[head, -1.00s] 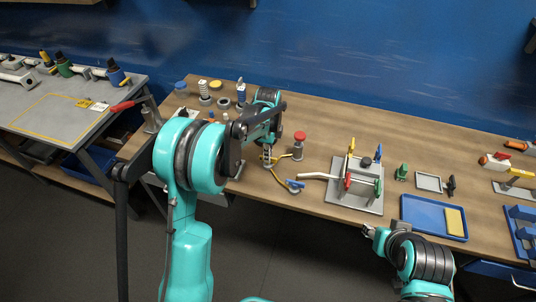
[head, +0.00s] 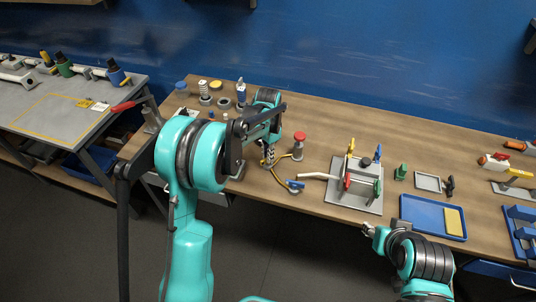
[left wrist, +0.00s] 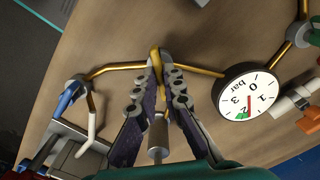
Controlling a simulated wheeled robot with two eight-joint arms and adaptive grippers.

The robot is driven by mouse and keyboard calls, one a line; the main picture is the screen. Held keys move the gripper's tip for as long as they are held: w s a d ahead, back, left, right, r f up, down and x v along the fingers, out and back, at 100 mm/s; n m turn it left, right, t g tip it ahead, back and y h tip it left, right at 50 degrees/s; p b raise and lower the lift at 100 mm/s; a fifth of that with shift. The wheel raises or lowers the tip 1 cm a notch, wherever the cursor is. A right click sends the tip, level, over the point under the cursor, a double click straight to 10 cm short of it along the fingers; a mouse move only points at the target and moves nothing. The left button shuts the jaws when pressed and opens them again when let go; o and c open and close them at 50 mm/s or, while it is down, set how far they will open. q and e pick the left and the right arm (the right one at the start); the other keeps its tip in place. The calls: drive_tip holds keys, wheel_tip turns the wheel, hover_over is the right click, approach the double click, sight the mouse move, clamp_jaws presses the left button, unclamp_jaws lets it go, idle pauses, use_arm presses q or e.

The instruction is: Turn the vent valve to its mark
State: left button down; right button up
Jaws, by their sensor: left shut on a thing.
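My left gripper (head: 268,158) is over the thin brass pipe run on the wooden bench. In the left wrist view its two dark fingers (left wrist: 157,88) are shut on a yellow handle (left wrist: 155,60), which seems to be the vent valve's; its mark is not clear to see. A brass pipe (left wrist: 115,67) runs to both sides of it. A round white gauge (left wrist: 247,92) marked in bar stands to the right, with a red needle and a green patch near 2 and 3. My right gripper (head: 369,232) is near the bench's front edge; its fingers are too small to read.
A blue-handled valve (head: 295,185) sits on the pipe at the front. A grey plate (head: 345,200) with coloured levers and a blue tray (head: 415,225) are to the right.

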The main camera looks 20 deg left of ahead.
use_arm(q)
drive_tip(key=n, duration=0.3)
drive_tip(key=shift+n, duration=2.1)
drive_tip(key=c, duration=1.6)
unclamp_jaws()
drive_tip(key=shift+c, duration=0.2)
wheel_tip(320, 180, up, 12)
